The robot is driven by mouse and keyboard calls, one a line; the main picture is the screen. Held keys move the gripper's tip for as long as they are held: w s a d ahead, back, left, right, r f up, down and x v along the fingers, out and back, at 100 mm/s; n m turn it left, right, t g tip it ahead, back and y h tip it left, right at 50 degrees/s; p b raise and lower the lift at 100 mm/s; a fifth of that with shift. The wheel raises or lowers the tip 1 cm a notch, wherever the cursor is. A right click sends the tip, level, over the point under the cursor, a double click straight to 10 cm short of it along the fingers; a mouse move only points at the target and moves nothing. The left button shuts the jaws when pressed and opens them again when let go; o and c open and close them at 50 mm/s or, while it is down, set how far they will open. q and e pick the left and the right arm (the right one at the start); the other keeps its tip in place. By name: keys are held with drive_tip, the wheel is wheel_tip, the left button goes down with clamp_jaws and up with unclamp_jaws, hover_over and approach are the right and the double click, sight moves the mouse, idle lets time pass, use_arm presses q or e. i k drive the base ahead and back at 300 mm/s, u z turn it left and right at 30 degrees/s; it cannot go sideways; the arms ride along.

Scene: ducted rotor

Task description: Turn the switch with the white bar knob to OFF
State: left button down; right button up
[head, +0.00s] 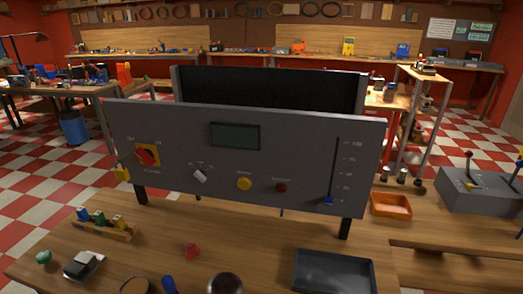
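The white bar knob (200,176) sits on the front of the upright grey panel (300,150), left of its middle. Its bar looks tilted, from upper left to lower right. Small pale labels stand above it, too small to read, so I cannot tell which position it is at. A red rotary switch (147,155) on a yellow plate is to its left. Neither of my grippers is in view, and nothing covers the knob.
The panel also has a dark display (235,136), a yellow button (244,184), a red button (281,187) and a slider with a blue handle (328,200). In front lie a block rack (105,228), a red piece (191,251) and a dark tray (333,272). An orange bin (390,205) stands right.

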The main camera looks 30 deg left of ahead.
sight(200, 174)
drive_tip(key=k, duration=0.45)
drive_tip(key=u, duration=0.65)
drive_tip(key=i, duration=0.4)
drive_tip(key=z, duration=2)
drive_tip(key=k, duration=0.6)
drive_tip(key=u, duration=1.35)
